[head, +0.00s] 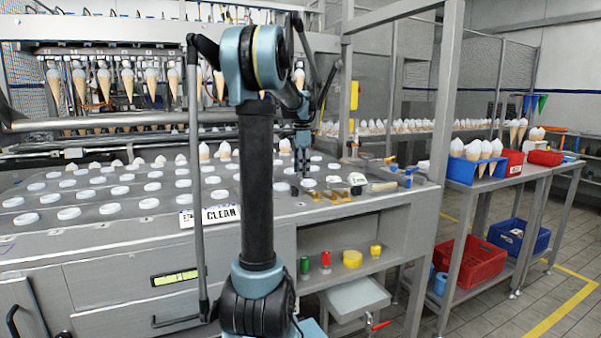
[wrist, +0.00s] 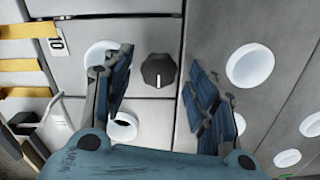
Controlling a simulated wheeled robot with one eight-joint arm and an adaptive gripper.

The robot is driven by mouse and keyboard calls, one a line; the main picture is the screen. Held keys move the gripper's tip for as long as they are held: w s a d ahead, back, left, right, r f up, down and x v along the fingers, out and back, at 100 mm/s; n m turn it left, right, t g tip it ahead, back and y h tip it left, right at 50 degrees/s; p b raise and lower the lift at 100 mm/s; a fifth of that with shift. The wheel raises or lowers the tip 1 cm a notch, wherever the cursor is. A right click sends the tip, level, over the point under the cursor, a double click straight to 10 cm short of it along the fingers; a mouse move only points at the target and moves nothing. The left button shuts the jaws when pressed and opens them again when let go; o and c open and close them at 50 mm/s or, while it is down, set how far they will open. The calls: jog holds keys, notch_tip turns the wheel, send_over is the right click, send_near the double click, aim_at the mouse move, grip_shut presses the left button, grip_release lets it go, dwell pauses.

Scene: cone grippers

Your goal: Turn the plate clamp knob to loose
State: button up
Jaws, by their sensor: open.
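The knob (wrist: 158,71) is a small dark ribbed dial with a pale pointer mark, set on a grey metal surface in the wrist view. A label that says which way is loose cannot be read. My gripper (wrist: 157,85) is open, its two blue-padded fingers standing apart on either side of the knob in the picture. No contact with the knob shows, and the remaining height above it cannot be told. In the head view my gripper (head: 302,165) points down over the right part of the machine's top. The knob cannot be made out clearly there.
White round cups sit in the deck around the knob, one (wrist: 250,68) to the right. A small tag (wrist: 56,45) and yellow strips (wrist: 20,62) lie at the left.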

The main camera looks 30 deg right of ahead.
jog(key=shift+f, duration=0.25)
jog(key=c, duration=1.1)
jog(key=shift+o, duration=0.2)
